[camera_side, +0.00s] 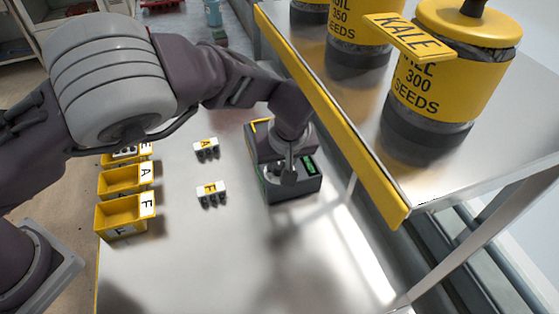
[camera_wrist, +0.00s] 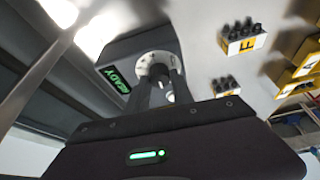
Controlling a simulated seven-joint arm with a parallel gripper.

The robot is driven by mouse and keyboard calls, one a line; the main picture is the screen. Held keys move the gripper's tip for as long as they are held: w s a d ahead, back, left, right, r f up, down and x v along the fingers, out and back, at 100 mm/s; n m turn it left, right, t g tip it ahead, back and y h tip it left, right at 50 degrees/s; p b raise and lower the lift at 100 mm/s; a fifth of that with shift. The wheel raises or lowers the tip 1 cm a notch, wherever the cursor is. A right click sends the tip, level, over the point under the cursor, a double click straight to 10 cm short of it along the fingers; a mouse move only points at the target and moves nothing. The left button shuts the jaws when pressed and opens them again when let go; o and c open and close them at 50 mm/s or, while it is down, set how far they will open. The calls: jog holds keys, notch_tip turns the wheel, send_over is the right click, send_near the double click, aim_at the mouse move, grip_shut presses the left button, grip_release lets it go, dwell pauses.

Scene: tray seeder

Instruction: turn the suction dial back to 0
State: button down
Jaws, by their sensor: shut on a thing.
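The suction dial sits on a dark control box (camera_side: 292,190) on the metal table. In the wrist view the dial (camera_wrist: 157,65) shows a pale ring with marks around it, on the face of the box (camera_wrist: 125,47). A green READY display (camera_wrist: 115,79) is lit beside it. My gripper (camera_side: 289,174) is down at the box, and in the wrist view its fingers (camera_wrist: 162,88) are shut on the dial. The fingers hide part of the dial, and I cannot read its setting.
A shelf with a yellow edge (camera_side: 335,120) overhangs close to the right of the box and carries yellow seed drums (camera_side: 455,60). Small blocks marked A (camera_side: 206,146) and F (camera_side: 211,190) stand left of it. Yellow bins (camera_side: 122,215) line the table's left edge. The table front is clear.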

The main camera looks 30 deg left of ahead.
jog(key=shift+d+f+n+g, duration=0.1)
jog(key=shift+n+g, duration=0.2)
jog(key=shift+n, duration=0.2)
jog(key=c, duration=1.1)
grip_release()
jog(key=shift+r, duration=0.2)
jog(key=s+d, duration=0.8)
jog(key=d, duration=0.1)
jog(key=shift+s+r, duration=0.35)
jog(key=shift+r, duration=0.05)
